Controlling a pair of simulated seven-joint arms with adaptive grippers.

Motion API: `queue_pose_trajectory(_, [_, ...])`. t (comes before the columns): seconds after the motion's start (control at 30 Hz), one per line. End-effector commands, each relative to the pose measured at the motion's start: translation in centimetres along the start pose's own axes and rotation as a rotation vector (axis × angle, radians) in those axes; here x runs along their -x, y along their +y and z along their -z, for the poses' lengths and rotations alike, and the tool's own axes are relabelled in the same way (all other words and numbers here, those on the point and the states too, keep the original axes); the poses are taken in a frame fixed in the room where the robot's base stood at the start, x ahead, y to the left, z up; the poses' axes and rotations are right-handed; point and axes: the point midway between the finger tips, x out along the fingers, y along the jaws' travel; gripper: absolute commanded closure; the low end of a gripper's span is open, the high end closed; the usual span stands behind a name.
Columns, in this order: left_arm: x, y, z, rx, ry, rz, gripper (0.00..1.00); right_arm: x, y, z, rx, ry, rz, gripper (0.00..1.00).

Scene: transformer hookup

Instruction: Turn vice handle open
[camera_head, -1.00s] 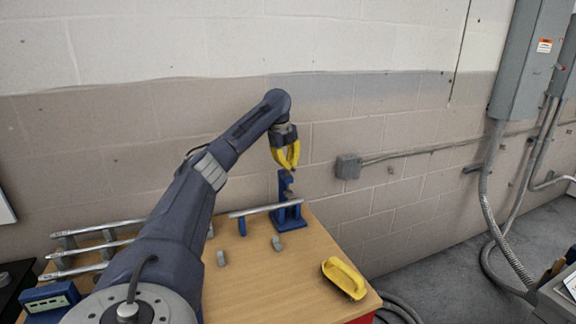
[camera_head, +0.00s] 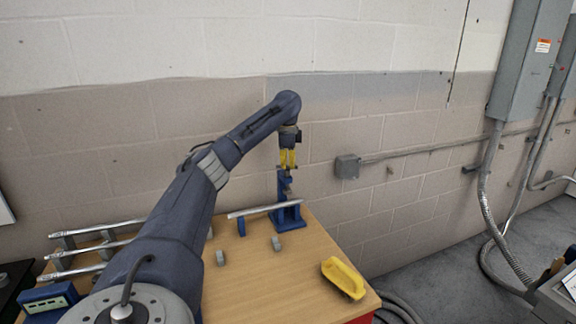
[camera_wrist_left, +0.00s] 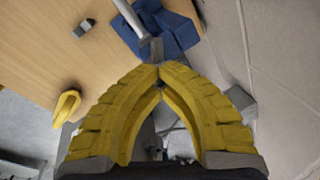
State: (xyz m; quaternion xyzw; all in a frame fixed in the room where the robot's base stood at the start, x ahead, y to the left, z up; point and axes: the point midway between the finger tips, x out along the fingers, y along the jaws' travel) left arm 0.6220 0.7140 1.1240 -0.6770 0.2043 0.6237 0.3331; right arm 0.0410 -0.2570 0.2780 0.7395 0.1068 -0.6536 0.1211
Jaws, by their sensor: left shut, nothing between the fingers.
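The blue vice (camera_head: 287,220) stands at the back edge of the wooden table, and a metal pipe (camera_head: 250,210) runs into it from the left. The vice also shows in the left wrist view (camera_wrist_left: 176,34). A small grey piece (camera_wrist_left: 156,49), which looks like the vice handle, sits right at the fingertips in that view. My left gripper (camera_head: 288,167), with yellow fingers, points down over the top of the vice. Its fingertips (camera_wrist_left: 160,69) are together with nothing between them. Whether they touch the grey piece I cannot tell. My right gripper is not in view.
A yellow handled tool (camera_head: 343,277) lies at the table's right side. Small grey blocks (camera_head: 277,243) and a blue support (camera_head: 241,227) stand near the pipe. More pipes lie on a rack (camera_head: 68,243) at the left. The brick wall is close behind the vice.

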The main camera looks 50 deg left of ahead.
Motion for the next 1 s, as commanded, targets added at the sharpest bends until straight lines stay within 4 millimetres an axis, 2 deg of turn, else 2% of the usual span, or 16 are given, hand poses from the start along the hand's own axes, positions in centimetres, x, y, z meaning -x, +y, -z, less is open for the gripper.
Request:
queue_pose_trajectory(0.4, [-0.19, 0.0, 0.03, 0.163, -0.036, -0.003, 1.0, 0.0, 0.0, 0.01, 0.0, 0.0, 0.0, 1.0])
queue_pose_trajectory(0.97, [-0.2, -0.02, 0.02, 0.185, -0.04, -0.003, 1.0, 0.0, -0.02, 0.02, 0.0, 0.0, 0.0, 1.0])
queue_pose_trajectory(1.0, [-0.2, -0.02, 0.02, 0.185, -0.04, -0.003, 0.96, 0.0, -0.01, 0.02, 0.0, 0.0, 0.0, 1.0])
